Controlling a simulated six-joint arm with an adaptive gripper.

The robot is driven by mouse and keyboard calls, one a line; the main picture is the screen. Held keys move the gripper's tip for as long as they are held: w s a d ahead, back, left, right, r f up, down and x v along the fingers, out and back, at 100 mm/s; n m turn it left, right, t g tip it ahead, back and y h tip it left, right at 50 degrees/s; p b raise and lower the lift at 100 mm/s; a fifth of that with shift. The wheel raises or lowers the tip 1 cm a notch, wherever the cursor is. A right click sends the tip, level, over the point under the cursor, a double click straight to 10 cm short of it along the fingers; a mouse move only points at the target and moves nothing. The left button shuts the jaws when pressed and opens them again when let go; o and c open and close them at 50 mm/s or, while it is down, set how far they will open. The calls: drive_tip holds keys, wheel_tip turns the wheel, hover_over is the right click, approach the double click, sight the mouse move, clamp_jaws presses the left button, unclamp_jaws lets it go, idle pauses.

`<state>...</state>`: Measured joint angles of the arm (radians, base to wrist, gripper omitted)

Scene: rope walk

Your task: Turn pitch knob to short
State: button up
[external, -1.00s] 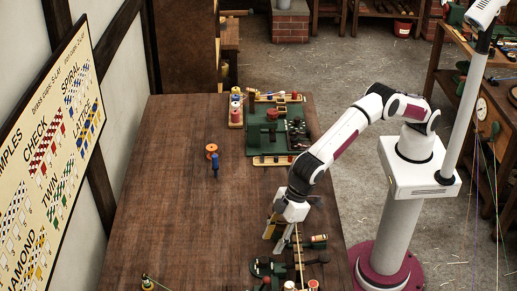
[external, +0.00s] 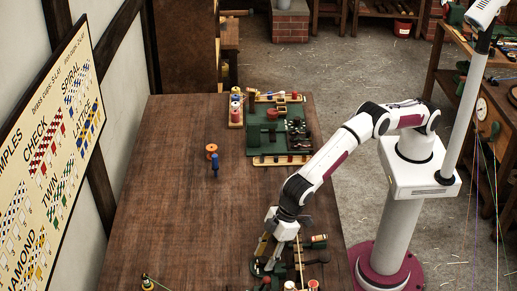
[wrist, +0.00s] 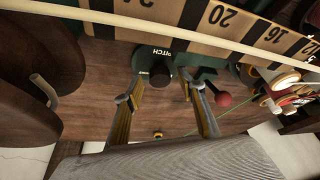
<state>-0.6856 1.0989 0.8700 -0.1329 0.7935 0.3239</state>
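The pitch knob (wrist: 160,75) is a dark round knob on a green plate marked PITCH (wrist: 155,53) in the wrist view. My gripper (wrist: 164,86) is open, its two yellow-sided fingers on either side of the knob in the picture, with a gap to each. I cannot tell how far the tips are from it in depth. The knob's setting and any "short" mark cannot be read. In the external view my gripper (external: 264,262) points down over the green device at the table's near right; it hides the knob there.
A red-balled lever (wrist: 223,98) stands close to the right finger. A pale bar crosses before a numbered scale strip (wrist: 230,22). Spools (wrist: 285,82) lie to the right.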

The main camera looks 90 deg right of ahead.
idle(0.3)
drive_tip(key=c, duration=1.1)
drive_tip(key=shift+m, duration=0.3)
drive_tip(key=shift+a+m+h, duration=0.15)
drive_tip(key=shift+m+h, duration=0.65)
drive_tip(key=shift+m, duration=0.8)
